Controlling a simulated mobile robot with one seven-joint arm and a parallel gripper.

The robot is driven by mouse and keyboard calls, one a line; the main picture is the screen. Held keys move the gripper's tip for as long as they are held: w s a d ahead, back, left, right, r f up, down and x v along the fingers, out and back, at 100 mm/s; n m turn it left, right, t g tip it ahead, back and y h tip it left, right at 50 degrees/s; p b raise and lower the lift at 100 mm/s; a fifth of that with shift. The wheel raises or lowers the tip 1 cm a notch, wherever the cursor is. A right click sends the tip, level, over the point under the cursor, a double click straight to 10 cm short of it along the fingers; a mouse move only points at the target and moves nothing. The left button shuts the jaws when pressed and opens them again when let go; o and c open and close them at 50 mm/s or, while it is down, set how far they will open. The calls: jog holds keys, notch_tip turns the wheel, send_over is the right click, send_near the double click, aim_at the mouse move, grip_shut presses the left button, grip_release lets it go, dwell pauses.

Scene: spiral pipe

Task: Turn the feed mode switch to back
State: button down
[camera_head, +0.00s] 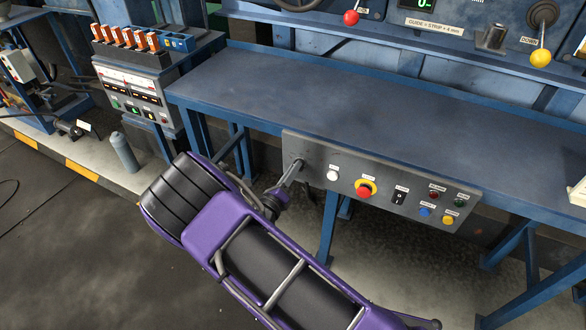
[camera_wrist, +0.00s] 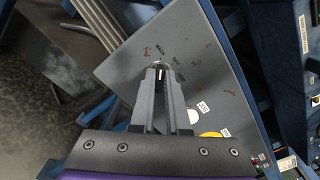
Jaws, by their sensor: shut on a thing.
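The feed mode switch (camera_wrist: 161,64) is a small knob near the left end of the grey control panel (camera_head: 312,153). In the wrist view, small printed labels stand around its far side, too small to read surely. My gripper (camera_wrist: 160,72) is shut on the knob, one finger on each side. In the head view, my gripper (camera_head: 294,168) reaches the panel's left end and hides the knob. The fingers cover much of the switch, and I cannot tell its position.
The blue table (camera_head: 350,95) extends above the panel. A grey cylinder (camera_head: 125,153) stands at the left.

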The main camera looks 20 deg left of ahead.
jog(key=shift+f+n, duration=0.1)
jog(key=shift+n, duration=0.3)
jog(key=c, duration=0.9)
grip_release()
jog(key=shift+s, duration=0.1)
jog(key=s+a, duration=0.2)
jog(key=s, duration=1.5)
jog(key=shift+a, duration=0.3)
